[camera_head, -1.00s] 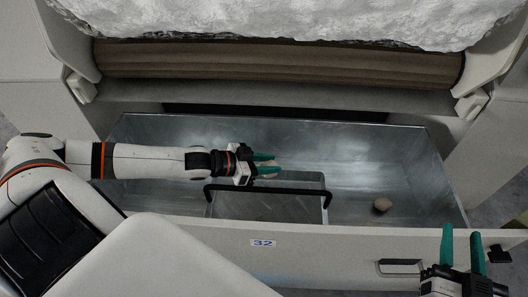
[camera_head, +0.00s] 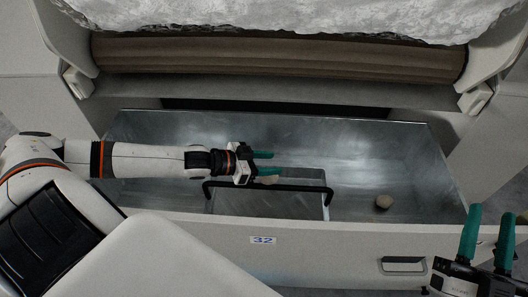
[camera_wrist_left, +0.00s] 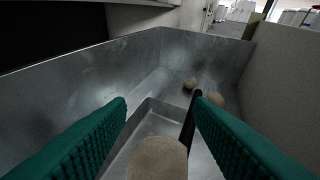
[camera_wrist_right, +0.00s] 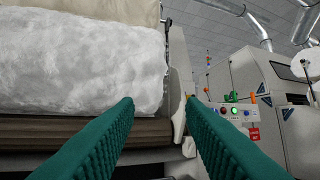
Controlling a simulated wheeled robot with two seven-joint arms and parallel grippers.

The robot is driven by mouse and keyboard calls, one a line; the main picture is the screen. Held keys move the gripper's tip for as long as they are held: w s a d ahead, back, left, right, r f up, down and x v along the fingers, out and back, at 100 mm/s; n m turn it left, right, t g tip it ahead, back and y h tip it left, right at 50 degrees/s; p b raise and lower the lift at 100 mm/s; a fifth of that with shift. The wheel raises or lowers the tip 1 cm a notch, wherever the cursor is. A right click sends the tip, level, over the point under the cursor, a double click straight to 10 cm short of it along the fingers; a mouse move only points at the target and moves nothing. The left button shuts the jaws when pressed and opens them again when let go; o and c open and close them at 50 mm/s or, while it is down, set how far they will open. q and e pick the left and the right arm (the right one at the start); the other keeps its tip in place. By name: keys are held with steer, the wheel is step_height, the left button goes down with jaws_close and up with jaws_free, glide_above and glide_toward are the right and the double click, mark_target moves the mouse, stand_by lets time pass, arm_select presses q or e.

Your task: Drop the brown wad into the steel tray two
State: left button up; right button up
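My left gripper (camera_head: 266,163) is open above the small steel tray (camera_head: 265,206) with the black handle. A brown wad (camera_head: 269,180) is just below its fingers in the head view. In the left wrist view this wad (camera_wrist_left: 158,160) shows large and low between the parted fingers, touching neither clearly. I cannot tell whether it is falling or resting. Another brown wad (camera_head: 384,201) lies at the right on the floor of the large steel bin. My right gripper (camera_head: 488,236) is open and empty outside the bin, at the lower right.
The bin front (camera_head: 340,245) carries a "32" label (camera_head: 263,241) and a pull handle (camera_head: 403,265). A brown roller (camera_head: 270,60) and white fibre (camera_head: 300,15) lie behind. A second round brown shape (camera_wrist_left: 217,100), perhaps a reflection, shows in the left wrist view.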

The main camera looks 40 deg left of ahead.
arm_select(q)
steer(key=shift+o, duration=0.9)
steer(key=shift+s+a, duration=0.1)
steer(key=p+v, duration=0.2)
steer(key=v, duration=0.2)
steer(key=shift+r, duration=0.15)
arm_select(e)
step_height(320, 180, down, 13)
steer(key=s+d+g+h+p, duration=0.1)
steer(key=d+g+h+p, duration=0.15)
steer(key=g, duration=0.75)
arm_select(q)
steer(key=p+v, duration=0.3)
steer(key=v, duration=0.4)
steer(key=shift+s+a, duration=0.25)
steer(key=shift+s, duration=0.05)
arm_select(e)
steer(key=s+d+f+g+h, duration=0.1)
steer(key=s+d+f+g, duration=0.1)
steer(key=s, duration=0.4)
steer(key=s+d+f+m+g+h, duration=0.1)
steer(key=s+d+f+g+h, duration=0.1)
steer(key=s+f+g, duration=0.3)
steer(key=shift+s+d+g, duration=0.2)
steer(key=shift+s+g, duration=0.5)
steer(key=shift+g, duration=0.4)
